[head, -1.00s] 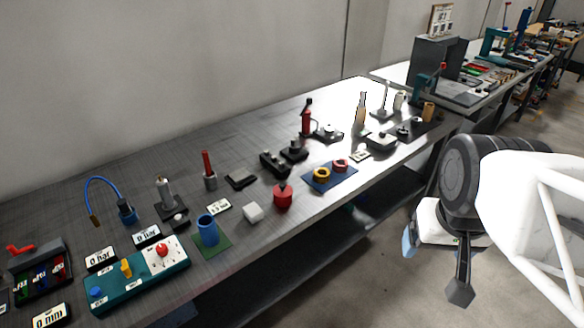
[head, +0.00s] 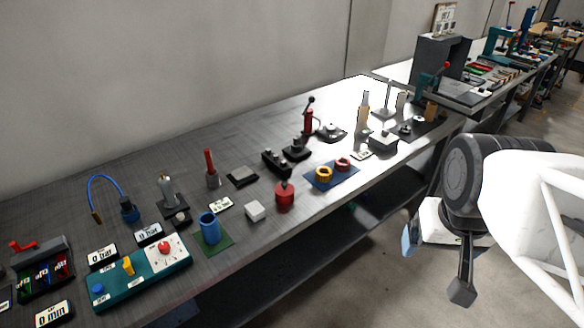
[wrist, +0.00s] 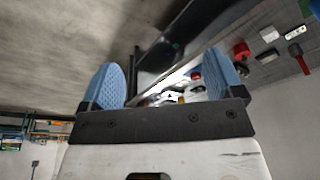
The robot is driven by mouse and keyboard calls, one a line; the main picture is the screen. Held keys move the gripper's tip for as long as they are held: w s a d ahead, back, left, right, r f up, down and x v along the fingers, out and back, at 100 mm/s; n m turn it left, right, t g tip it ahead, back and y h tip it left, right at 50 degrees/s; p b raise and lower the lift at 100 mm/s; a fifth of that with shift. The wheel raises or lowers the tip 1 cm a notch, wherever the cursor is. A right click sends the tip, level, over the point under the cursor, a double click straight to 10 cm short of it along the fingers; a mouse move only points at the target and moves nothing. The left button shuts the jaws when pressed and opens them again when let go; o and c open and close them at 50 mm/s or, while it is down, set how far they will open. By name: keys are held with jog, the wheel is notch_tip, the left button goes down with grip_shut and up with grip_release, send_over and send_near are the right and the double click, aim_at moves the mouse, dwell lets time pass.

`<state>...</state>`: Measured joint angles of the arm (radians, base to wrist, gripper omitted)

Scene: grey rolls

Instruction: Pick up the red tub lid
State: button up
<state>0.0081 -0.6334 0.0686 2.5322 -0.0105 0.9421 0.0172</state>
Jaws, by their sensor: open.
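A red tub (head: 284,200) stands upright near the front edge of the grey bench, with a red lid (head: 284,187) and a small knob on top. Lid and tub are the same red, so the seam between them is hard to see. The tub also shows at the upper right of the wrist view (wrist: 241,50), small and tipped by the camera angle. My gripper (head: 436,268) is off the bench's front edge, to the right of the tub and well apart from it. Its blue-padded fingers (wrist: 165,80) are spread with nothing between them.
A white block (head: 255,211) and a blue cup (head: 209,228) stand left of the tub. A blue mat (head: 322,184) with yellow and red rings lies to its right. Dark blocks (head: 277,163) stand behind. Open floor lies before the bench.

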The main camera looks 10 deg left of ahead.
jog(key=shift+o, duration=0.7)
jog(key=w+a+f+m+g+y, duration=0.3)
jog(key=w+a+m+y, duration=0.35)
jog(key=w, duration=0.65)
jog(key=w+a+f+m+y, duration=0.2)
jog(key=w+a+f, duration=0.2)
jog(key=w, duration=0.3)
jog(key=w+a+f+m+g+y, duration=0.1)
jog(key=w+a+f+m, duration=0.1)
jog(key=w+a+f, duration=0.3)
jog(key=w+a+f+m+y, duration=0.2)
jog(key=w+a+f, duration=0.15)
jog(key=w, duration=0.45)
jog(key=m+t+y, duration=0.1)
jog(key=m+y, duration=0.1)
jog(key=m, duration=0.3)
send_near(285, 188)
jog(key=shift+w+a+f, duration=0.15)
jog(key=shift+w+a, duration=0.05)
jog(key=shift+a, duration=0.9)
jog(key=shift+x, duration=1.3)
